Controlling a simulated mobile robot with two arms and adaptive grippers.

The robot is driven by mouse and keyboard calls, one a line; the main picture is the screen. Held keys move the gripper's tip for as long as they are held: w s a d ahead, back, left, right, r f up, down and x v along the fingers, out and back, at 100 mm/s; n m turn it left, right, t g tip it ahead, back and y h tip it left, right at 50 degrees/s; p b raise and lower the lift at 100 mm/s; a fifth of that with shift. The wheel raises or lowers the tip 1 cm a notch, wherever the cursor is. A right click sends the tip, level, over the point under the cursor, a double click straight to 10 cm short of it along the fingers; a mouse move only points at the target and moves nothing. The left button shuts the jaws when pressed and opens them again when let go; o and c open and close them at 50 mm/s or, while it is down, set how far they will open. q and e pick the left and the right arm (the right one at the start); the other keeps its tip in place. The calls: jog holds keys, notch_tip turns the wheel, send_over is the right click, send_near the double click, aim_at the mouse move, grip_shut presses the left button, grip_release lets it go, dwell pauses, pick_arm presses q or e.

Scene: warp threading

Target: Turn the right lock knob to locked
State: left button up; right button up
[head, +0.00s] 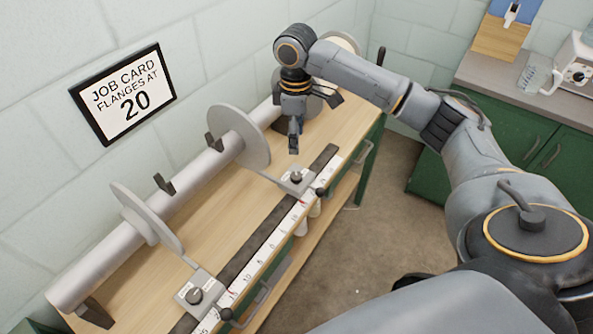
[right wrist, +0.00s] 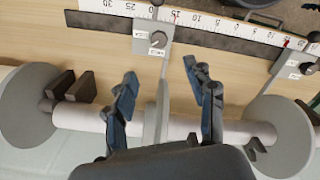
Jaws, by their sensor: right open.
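The right lock knob (head: 296,177) is a small dark round knob on a grey plate with two small pale labels. The plate joins the right flange (head: 240,135). In the right wrist view this knob (right wrist: 158,39) shows above and between the fingers. Its label words and exact pointer direction are too small to read. My right gripper (head: 293,146) points down over the bench, apart from the knob and up-picture of it. In the right wrist view its two fingers (right wrist: 165,95) are spread with nothing held. My left gripper is not in view.
The left lock knob (head: 194,296) sits on a similar plate joined to the left flange (head: 145,217). A long grey beam (head: 200,172) runs along the wall side in dark brackets. A white ruler (head: 267,241) lies along the bench front. A job card (head: 125,92) reads flanges at 20.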

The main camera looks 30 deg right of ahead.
aim_at(297, 175)
notch_tip(297, 175, down, 14)
jog(key=shift+d+r+p, duration=0.1)
jog(key=shift+r+p, duration=0.1)
jog(key=shift+p, duration=0.5)
jog(key=shift+c, duration=0.2)
jog(key=shift+r, duration=0.1)
grip_shut()
